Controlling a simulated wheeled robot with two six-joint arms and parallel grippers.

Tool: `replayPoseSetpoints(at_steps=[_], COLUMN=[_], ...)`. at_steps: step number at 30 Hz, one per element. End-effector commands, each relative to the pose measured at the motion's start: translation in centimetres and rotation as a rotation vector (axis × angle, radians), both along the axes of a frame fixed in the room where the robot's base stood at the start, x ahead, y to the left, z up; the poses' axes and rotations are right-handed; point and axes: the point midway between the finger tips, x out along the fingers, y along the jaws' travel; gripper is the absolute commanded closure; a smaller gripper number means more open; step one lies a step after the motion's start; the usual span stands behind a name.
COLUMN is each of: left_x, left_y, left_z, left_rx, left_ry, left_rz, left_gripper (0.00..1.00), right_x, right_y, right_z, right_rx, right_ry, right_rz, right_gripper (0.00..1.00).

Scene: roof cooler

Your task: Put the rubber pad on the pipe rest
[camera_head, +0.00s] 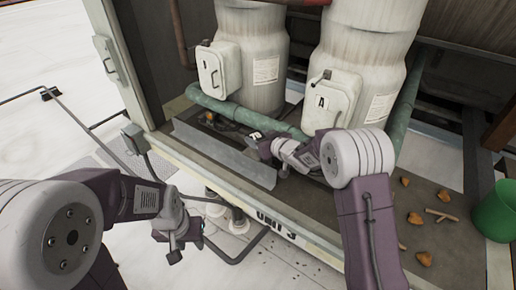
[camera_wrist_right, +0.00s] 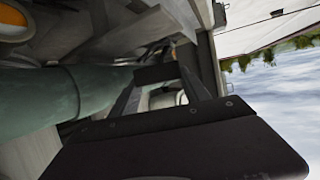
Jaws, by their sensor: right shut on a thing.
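My right gripper (camera_head: 264,147) is low inside the open housing, just behind a grey upright metal plate (camera_head: 225,155). In the right wrist view its two dark fingers (camera_wrist_right: 165,85) are shut on a small dark block, which looks like the rubber pad (camera_wrist_right: 154,73). The block lies close to a green pipe (camera_wrist_right: 40,100). In the head view the same green pipe (camera_head: 222,105) runs low in front of the white cylinders. I cannot make out the pipe rest clearly. My left gripper (camera_head: 182,240) hangs outside the housing, and its finger gap is not clear.
Two white cylinders (camera_head: 252,60) with square hatches stand behind the pipe; the right one (camera_head: 350,75) is marked A. Dry leaves (camera_head: 415,218) and a twig lie on the housing floor at right, beside a green bucket (camera_head: 495,210). The housing's front sill (camera_head: 290,232) is a raised edge.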

Motion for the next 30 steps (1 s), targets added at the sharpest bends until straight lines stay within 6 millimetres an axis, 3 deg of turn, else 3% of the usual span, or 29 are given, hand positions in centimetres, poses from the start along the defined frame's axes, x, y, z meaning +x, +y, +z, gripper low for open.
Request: replayPoseSetpoints(at_steps=[5,12,22,23,24,25,30], left_x=[0.0,0.0,0.0,0.0,0.0,0.0,0.0], left_y=[0.0,0.0,0.0,0.0,0.0,0.0,0.0], left_z=[0.0,0.2,-0.2,-0.1,-0.1,-0.1,-0.1], left_rx=[0.0,0.0,0.0,0.0,0.0,0.0,0.0], left_ry=[-0.001,-0.001,-0.001,-0.001,-0.001,-0.001,-0.001], left_rz=[0.0,0.0,0.0,0.0,0.0,0.0,0.0], left_gripper=[0.64,0.64,0.64,0.64,0.64,0.64,0.64], right_x=[0.0,0.0,0.1,0.1,0.0,0.0,0.0], right_y=[0.0,0.0,0.0,0.0,0.0,0.0,0.0], right_z=[-0.8,-4.3,-4.7,-4.6,-4.6,-4.6,-4.6], right_rx=[0.0,0.001,0.0,0.0,0.0,0.0,0.0], right_ry=[-0.001,-0.001,-0.002,-0.002,-0.001,-0.001,-0.001], right_rz=[0.001,0.0,0.0,0.0,0.0,0.0,0.0], right_gripper=[0.89,0.89,0.89,0.4,0.29,0.24,0.24])
